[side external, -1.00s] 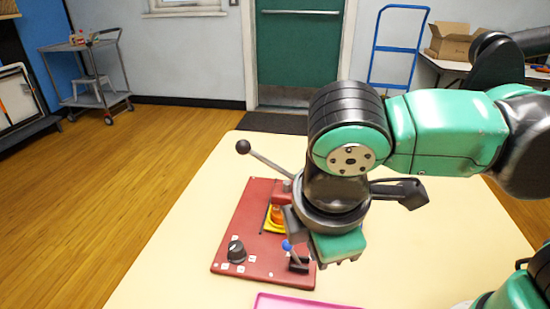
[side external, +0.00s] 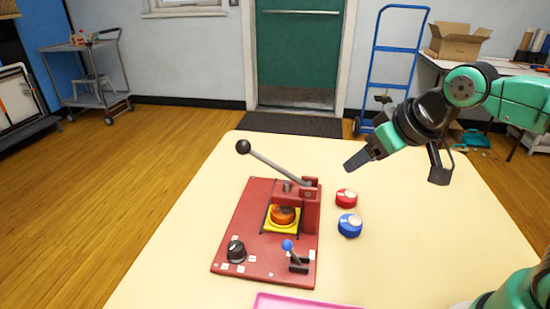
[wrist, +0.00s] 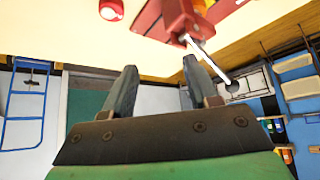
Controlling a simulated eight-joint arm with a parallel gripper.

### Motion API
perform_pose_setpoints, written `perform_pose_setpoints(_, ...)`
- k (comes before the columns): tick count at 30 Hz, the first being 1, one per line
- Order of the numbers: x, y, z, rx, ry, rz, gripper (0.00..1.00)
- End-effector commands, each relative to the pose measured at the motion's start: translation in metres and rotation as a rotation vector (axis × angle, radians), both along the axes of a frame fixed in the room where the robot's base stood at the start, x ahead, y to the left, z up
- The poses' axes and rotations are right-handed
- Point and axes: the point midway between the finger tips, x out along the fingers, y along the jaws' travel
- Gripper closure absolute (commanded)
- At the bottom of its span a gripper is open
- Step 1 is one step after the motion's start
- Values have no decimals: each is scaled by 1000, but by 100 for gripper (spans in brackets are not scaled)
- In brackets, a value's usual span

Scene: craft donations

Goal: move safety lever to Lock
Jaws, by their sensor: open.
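The red press board (side external: 228,256) lies on the cream table. A small lever with a blue knob (side external: 288,245) stands in a black slotted base (side external: 299,265) at its front right corner, its knob leaning up and left. I take this as the safety lever; the labels beside it are too small to read. My gripper (side external: 352,164) is open and empty, in the air beyond and right of the board, well apart from the small lever. In the wrist view its two fingers (wrist: 160,68) are spread. The small lever is not visible there.
The press's long handle (side external: 275,163) with a black ball sticks up left; it passes near one finger in the wrist view (wrist: 208,57). A black dial (side external: 236,250), red disc (side external: 346,197), blue disc (side external: 350,226) and pink tray (side external: 300,303) are around. The table's right side is clear.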

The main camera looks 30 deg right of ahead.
Motion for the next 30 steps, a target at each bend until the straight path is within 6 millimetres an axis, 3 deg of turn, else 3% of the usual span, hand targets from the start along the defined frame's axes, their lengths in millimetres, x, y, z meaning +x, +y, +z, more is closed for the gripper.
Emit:
perform_pose_setpoints(2,0,1,15,-2,6,8,47)
perform_pose_setpoints(11,14,40,20,-98,239,334,47)
perform_pose_setpoints(23,29,116,11,-224,605,950,47)
perform_pose_setpoints(30,28,116,-55,-225,616,964,47)
